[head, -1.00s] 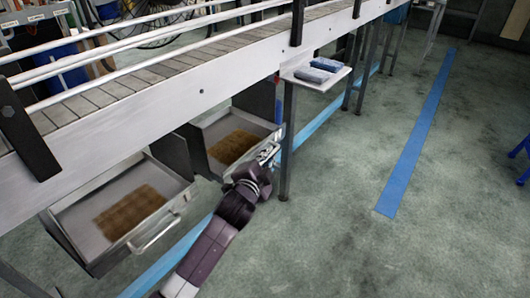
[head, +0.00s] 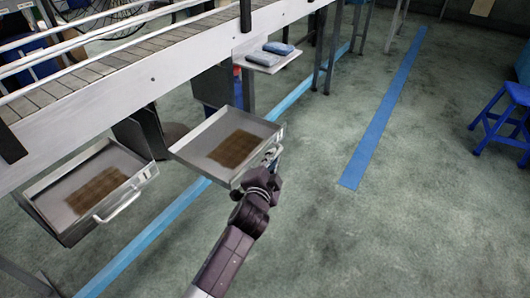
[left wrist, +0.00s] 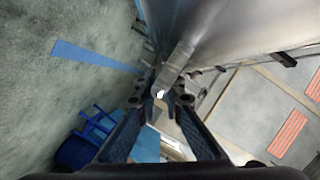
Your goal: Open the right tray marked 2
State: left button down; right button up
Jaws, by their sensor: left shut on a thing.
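The right tray (head: 203,133) is a grey metal drawer with a brown patch on its floor. It stands pulled out from under the conveyor, at the middle of the head view. My left gripper (head: 271,160) is at the handle on its front, shut on it. In the left wrist view, the gripper fingers (left wrist: 160,97) close around the pale handle bar (left wrist: 180,60). The gripper hides part of the handle in the head view. No number mark can be read. My right gripper is not in view.
A second open tray (head: 45,222) with a handle (head: 118,207) is on the left. A conveyor (head: 150,75) runs above both. A small shelf (head: 272,66) holds two blue-grey packs. A blue stool (head: 505,115) stands at right; the floor between is clear.

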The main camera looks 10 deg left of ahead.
pick_arm(q)
jog(key=shift+s+d+f, duration=0.1)
jog(key=shift+s+d, duration=0.1)
jog(key=shift+d, duration=0.35)
jog(key=c, duration=2.3)
grip_release()
jog(key=v, duration=1.2)
jog(key=shift+f, duration=0.1)
